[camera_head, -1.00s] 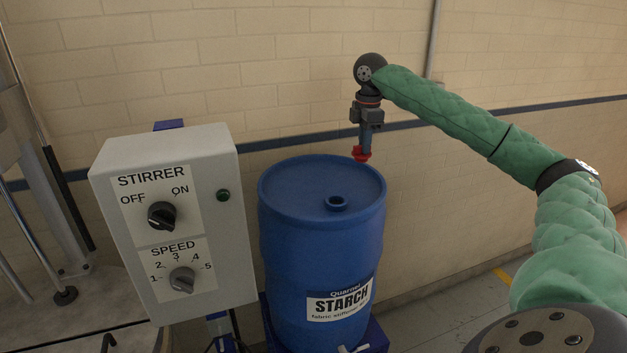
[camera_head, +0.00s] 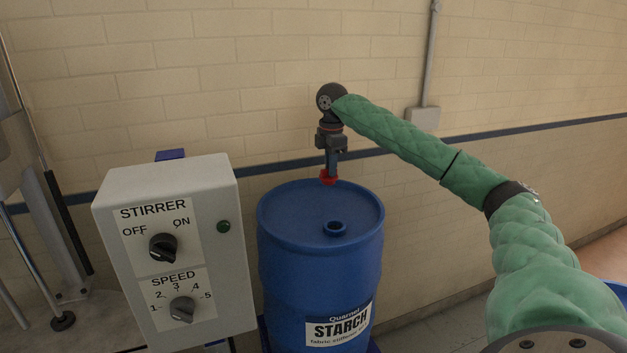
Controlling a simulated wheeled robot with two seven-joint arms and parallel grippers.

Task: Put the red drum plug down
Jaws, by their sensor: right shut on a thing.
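The red drum plug (camera_head: 328,178) is held by my right gripper (camera_head: 330,168), which points down and is shut on it. The plug hangs at the rear of the blue starch drum (camera_head: 318,270); I cannot tell whether it touches the drum top. The drum's round bung opening (camera_head: 335,228) is uncovered, in front of the plug and slightly to its right. My left gripper is not in view.
A grey stirrer control box (camera_head: 178,255) with two knobs stands close to the left of the drum. A brick wall is behind the drum. A grey wall box (camera_head: 422,120) with a conduit is on the wall beyond my right arm.

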